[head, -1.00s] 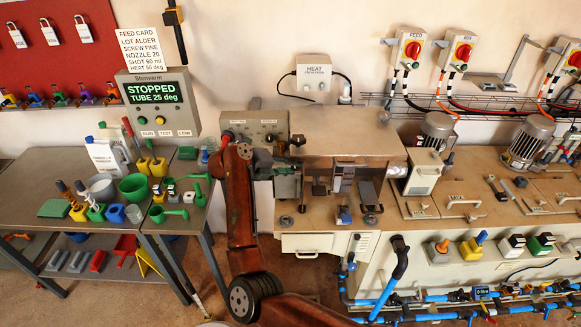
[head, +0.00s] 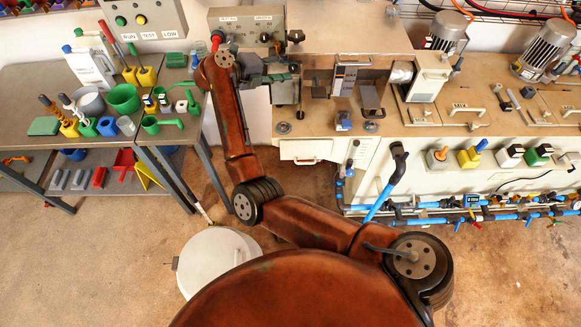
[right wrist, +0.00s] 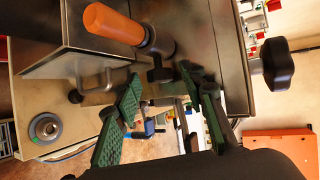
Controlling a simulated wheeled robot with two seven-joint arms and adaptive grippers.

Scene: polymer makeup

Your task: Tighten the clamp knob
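My right gripper (head: 282,76) is at the left end of the steel-topped machine, below its control panel. In the right wrist view its two green-padded fingers (right wrist: 162,82) are apart, with a gap between them. A small dark knob-like piece (right wrist: 160,75) on a shaft shows beyond the fingertips, in line with the gap; I cannot tell whether they touch it. An orange cylindrical handle (right wrist: 115,22) lies above it. A larger black lobed knob (right wrist: 278,63) stands off to the right, outside the fingers. Which one is the clamp knob is unclear. My left gripper is out of view.
The machine's steel housing (right wrist: 200,30) is close around the fingers. A control panel (head: 225,22) stands behind the gripper. A table (head: 40,85) with scoops, cups and bottles stands left. A white round lid (head: 215,255) is on the floor below my arm.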

